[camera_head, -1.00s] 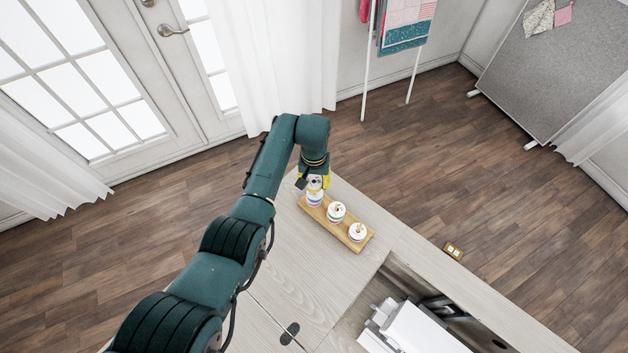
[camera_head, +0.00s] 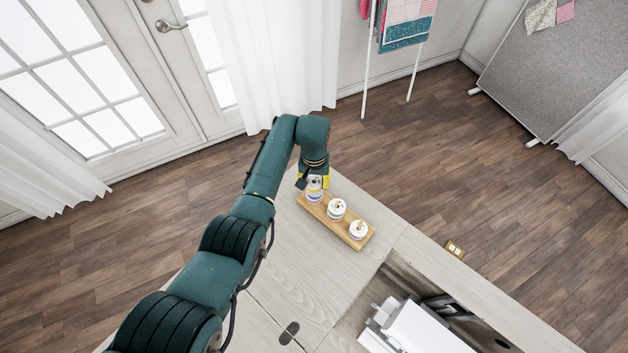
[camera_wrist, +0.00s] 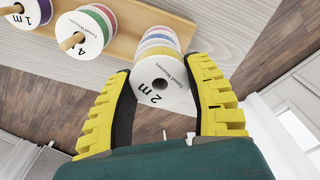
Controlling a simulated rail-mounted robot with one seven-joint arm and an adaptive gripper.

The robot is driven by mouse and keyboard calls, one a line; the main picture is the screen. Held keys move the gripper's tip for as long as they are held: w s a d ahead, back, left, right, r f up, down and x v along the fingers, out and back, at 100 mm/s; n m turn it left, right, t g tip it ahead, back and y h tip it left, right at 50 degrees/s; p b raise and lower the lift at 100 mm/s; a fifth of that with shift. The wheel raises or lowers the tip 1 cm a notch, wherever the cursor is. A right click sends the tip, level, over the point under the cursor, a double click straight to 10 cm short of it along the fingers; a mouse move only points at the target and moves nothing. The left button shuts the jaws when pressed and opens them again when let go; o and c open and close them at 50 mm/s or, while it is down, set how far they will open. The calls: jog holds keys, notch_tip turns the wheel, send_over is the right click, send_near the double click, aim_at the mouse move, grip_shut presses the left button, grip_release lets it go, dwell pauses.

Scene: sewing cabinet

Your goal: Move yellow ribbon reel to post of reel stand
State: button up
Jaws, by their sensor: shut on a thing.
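My gripper (camera_head: 314,181) is over the far left end of the wooden reel stand (camera_head: 326,223). In the wrist view its yellow fingers (camera_wrist: 160,68) are shut on a white-faced reel (camera_wrist: 154,98) marked "2 m". The stand also shows in the wrist view (camera_wrist: 128,28).
Two other reel stacks stand on the stand, a middle one (camera_head: 337,208) and a near one (camera_head: 358,230), with wooden post tips showing. The pale tabletop (camera_head: 310,260) is clear beside the stand. A recess with a white sewing machine (camera_head: 415,330) lies at lower right.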

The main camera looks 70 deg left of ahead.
jog(key=shift+f, duration=0.35)
jog(key=o, duration=1)
notch_tip(320, 180, up, 12)
jog(key=shift+r, duration=0.1)
